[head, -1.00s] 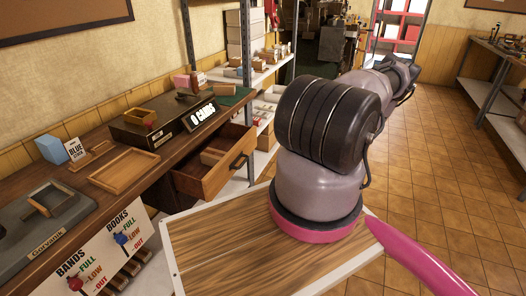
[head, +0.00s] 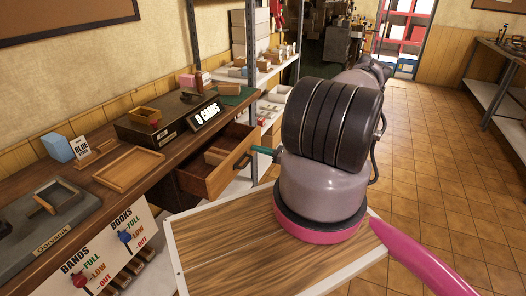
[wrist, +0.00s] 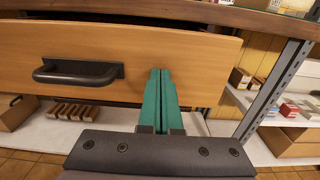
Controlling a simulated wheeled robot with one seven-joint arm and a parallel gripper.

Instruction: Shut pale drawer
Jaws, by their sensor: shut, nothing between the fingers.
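The pale wooden drawer (head: 222,174) stands pulled open under the bench, with its dark handle (head: 243,161) on the front and a lighter wooden piece (head: 215,156) inside. In the wrist view the drawer front (wrist: 205,60) fills the upper part, and its dark bar handle (wrist: 78,72) is at the left. My gripper (wrist: 160,72) has its green fingers pressed together, pointing at the drawer front to the right of the handle. I cannot tell whether the tips touch the wood. In the head view my green fingers (head: 264,151) show just right of the drawer front.
The wooden bench (head: 60,215) above holds a black box with a "0 CARDS" display (head: 206,116) and a wooden tray (head: 129,169). A grey metal shelf post (wrist: 272,92) and shelves with boxes stand right of the drawer. Tiled floor (head: 440,180) is free at the right.

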